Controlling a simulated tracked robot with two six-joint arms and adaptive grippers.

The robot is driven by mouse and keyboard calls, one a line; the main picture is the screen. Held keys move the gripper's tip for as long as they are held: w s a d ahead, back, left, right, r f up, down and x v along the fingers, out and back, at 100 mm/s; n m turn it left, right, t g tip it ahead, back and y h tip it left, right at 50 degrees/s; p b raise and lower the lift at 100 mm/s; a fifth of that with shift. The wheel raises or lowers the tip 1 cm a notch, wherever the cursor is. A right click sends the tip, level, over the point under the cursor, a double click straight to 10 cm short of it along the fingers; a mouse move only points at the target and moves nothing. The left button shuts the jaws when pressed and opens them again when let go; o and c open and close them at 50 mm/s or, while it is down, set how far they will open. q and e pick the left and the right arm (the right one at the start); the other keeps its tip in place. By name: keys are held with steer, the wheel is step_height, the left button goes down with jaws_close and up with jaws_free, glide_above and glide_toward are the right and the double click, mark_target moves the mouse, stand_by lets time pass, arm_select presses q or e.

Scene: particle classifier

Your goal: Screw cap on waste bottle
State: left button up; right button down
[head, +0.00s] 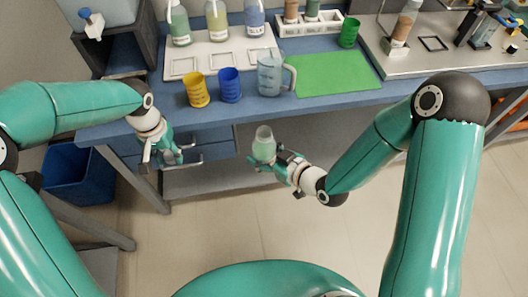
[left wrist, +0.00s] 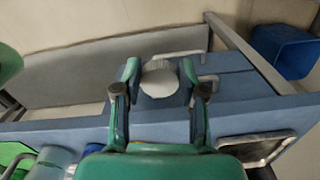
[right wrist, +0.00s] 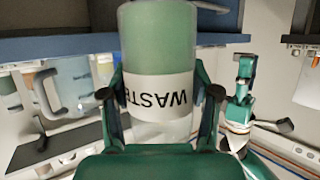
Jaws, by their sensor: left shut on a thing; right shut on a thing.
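The waste bottle (head: 264,143) is a clear bottle with pale green content. In the right wrist view it (right wrist: 157,45) fills the middle, with a white label reading WASTE upside down. My right gripper (head: 260,162) is shut around it and holds it in the air in front of the bench, roughly upright. My left gripper (head: 172,157) is to the left of the bottle, apart from it. In the left wrist view my left gripper (left wrist: 160,80) is shut on the round whitish cap (left wrist: 160,80), seen between its fingers. The cap is hard to make out in the head view.
The blue bench (head: 335,100) lies behind both grippers. On it are a yellow cup (head: 196,90), a blue cup (head: 230,86), a clear jug (head: 270,74) and a green mat (head: 330,76). Drawer handles (head: 190,162) jut out near my left gripper. A blue bin (head: 78,176) stands at left.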

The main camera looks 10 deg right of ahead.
arm_select(q)
steer(key=w+d+r+m, duration=0.2)
steer(key=d+r+m, duration=0.1)
steer(key=d+r, duration=0.85)
steer(key=m, duration=0.3)
glide_toward(262, 139)
steer(key=shift+w+a, duration=0.25)
steer(key=shift+w, duration=0.15)
steer(key=shift+s+d+r, duration=0.1)
steer(key=shift+s+d, duration=0.1)
steer(key=shift+d, duration=0.15)
steer(key=shift+f, duration=2.05)
steer(key=shift+s+a, duration=0.15)
steer(key=shift+f, duration=0.8)
